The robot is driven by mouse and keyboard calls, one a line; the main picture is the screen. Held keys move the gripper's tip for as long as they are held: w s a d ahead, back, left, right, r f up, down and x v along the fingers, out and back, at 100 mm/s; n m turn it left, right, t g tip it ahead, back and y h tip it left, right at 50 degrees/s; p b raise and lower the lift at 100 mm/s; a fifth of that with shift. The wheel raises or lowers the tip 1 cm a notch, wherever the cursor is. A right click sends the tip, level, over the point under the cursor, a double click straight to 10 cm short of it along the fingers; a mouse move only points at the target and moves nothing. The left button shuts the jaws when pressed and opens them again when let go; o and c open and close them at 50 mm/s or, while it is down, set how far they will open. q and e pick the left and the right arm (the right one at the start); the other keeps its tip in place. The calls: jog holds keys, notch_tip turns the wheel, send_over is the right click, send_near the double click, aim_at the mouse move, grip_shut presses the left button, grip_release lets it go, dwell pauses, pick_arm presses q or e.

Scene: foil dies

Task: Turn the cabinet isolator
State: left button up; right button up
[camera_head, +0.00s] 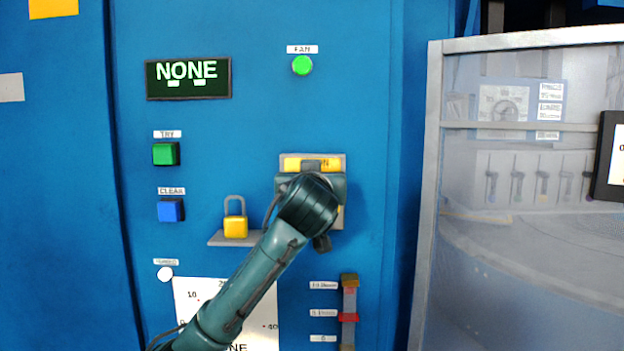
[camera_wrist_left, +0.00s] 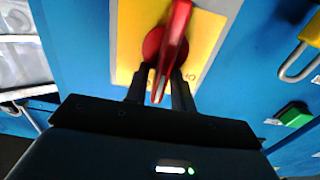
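The cabinet isolator is a red handle (camera_wrist_left: 174,35) on a yellow plate (camera_wrist_left: 208,30). In the head view a strip of the plate (camera_head: 292,163) shows, and my gripper hides the handle. My left gripper (camera_head: 312,168) is at the isolator, its arm rising from the lower left. In the left wrist view the two dark fingers of my left gripper (camera_wrist_left: 161,80) stand on either side of the handle's lower end. The handle slants, its lower end toward the left. Whether the fingers press on it I cannot tell. My right gripper is not in view.
A yellow padlock (camera_head: 235,227) stands on a small grey shelf left of the isolator. Green (camera_head: 165,154) and blue (camera_head: 171,210) buttons sit farther left, under a display (camera_head: 188,78) reading NONE. A slider (camera_head: 348,312) is below. A grey-framed clear panel (camera_head: 433,200) stands at the right.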

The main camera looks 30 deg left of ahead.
pick_arm(q)
grip_shut()
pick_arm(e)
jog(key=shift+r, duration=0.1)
pick_arm(q)
jog(key=shift+n+b, duration=0.3)
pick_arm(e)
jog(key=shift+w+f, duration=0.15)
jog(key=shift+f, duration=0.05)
pick_arm(q)
jog(key=shift+f, duration=0.1)
jog(key=shift+s+a+f+n+b, duration=0.25)
jog(key=shift+a+f+n+b, duration=0.3)
jog(key=shift+n, duration=2.3)
jog(key=shift+s+a+f+n+b, duration=0.25)
jog(key=shift+n+b, duration=0.45)
jog(key=shift+n, duration=2.2)
jog(key=shift+s+a+f+n+b, duration=0.2)
jog(key=shift+a+f+n+b, duration=0.35)
jog(key=shift+n, duration=2.3)
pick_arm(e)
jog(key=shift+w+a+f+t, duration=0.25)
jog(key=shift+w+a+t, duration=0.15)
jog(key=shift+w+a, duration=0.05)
pick_arm(q)
jog(key=shift+d, duration=0.2)
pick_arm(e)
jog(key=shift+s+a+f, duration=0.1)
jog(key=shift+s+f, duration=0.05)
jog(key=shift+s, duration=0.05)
